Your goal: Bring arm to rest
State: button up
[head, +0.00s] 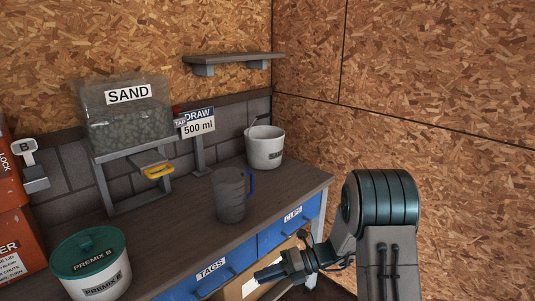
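My arm rises at the right of the head view and bends down to my gripper (268,273). My gripper is low in front of the bench's blue drawers, pointing left, and holds nothing that I can see. Its fingers are small and dark, so I cannot tell whether they are open or shut. It appears apart from the jug and the bucket on the bench.
A grey jug with a blue handle (230,196) stands on the bench (185,222). A white bucket (265,149) is behind it. The SAND bin (130,125) is at the back left, and a PREMIX B tub (95,270) at front left. Blue drawers (275,238) are below.

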jog(key=s+d+r+n+t+h+p, duration=0.1)
jog(key=s+d+r+n+h+p, duration=0.3)
jog(key=r+n, duration=0.6)
jog(key=s+d+r+n+t+h+p, duration=0.2)
jog(key=s+d+r+n+h+p, duration=0.3)
jog(key=s+r+n+p, duration=0.3)
jog(key=s+d+r+n+t+h+p, duration=0.1)
jog(key=s+d+r+n+h+p, duration=0.4)
jog(key=r+n, duration=0.8)
jog(key=shift+s+d+r+t+p, duration=0.5)
jog(key=shift+s+p, duration=0.55)
jog(key=shift+s, duration=0.55)
jog(key=shift+r, duration=0.15)
